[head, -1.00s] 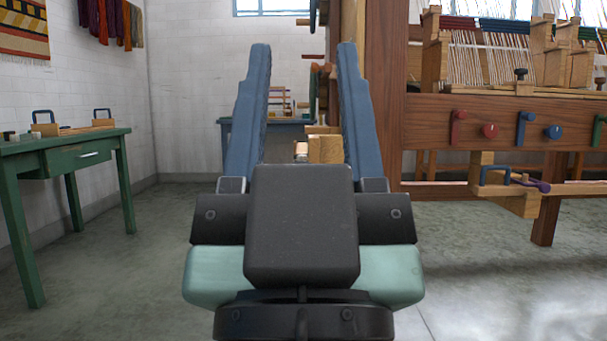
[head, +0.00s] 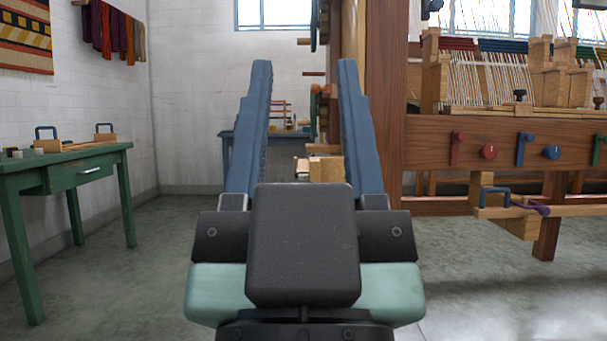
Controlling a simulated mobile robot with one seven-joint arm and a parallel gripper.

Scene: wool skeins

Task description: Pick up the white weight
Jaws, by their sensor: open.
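My gripper (head: 304,65) is open and empty in the middle of the head view, its two blue fingers pointing ahead into the room with a wide gap between them. I cannot make out a white weight for certain. Some small pale and dark objects (head: 15,154) sit at the left end of the green table (head: 105,157), at the picture's left edge. They are too small to tell apart. The gripper is well to the right of this table and touches nothing.
A wooden tray with blue handles (head: 75,143) lies on the green table. A blue table (head: 228,140) stands at the back. Grey floor lies clear between.

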